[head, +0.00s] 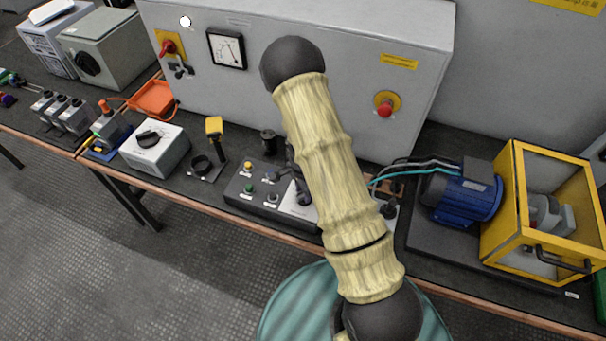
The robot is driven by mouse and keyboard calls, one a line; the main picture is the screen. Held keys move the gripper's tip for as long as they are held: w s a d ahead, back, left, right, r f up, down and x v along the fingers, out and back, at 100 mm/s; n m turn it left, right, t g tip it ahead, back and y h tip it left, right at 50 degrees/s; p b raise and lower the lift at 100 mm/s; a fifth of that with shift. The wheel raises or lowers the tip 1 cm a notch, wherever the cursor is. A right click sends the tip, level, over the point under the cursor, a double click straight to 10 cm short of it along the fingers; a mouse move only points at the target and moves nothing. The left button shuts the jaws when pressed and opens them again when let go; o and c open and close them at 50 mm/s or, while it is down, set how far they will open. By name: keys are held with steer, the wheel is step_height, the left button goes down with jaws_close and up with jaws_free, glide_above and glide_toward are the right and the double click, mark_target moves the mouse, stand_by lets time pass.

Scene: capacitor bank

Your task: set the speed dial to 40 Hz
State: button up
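I cannot tell whether these are a dial or part of my gripper. My fingertips cannot be made out, and the arm's upper link covers this area. A white box (153,160) with a black rotary knob (148,139) stands further left. No dial marking in Hz can be read.
A large grey cabinet (320,85) with a meter (227,48) and red emergency button (385,105) stands behind. A blue motor (462,199) and yellow guard frame (512,240) are at right. A yellow-topped lever (214,128) stands left of the control box.

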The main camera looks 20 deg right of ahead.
step_height(320, 180, up, 17)
stand_by(0.4)
steer(key=shift+w+f, duration=0.1)
steer(key=shift+f, duration=0.05)
steer(key=s+r+n+t, duration=0.2)
steer(key=s+r+n, duration=0.7)
steer(key=s+n, duration=0.5)
steer(key=shift+s+r+t, duration=0.2)
steer(key=shift+r+t, duration=0.1)
steer(key=shift+r, duration=0.05)
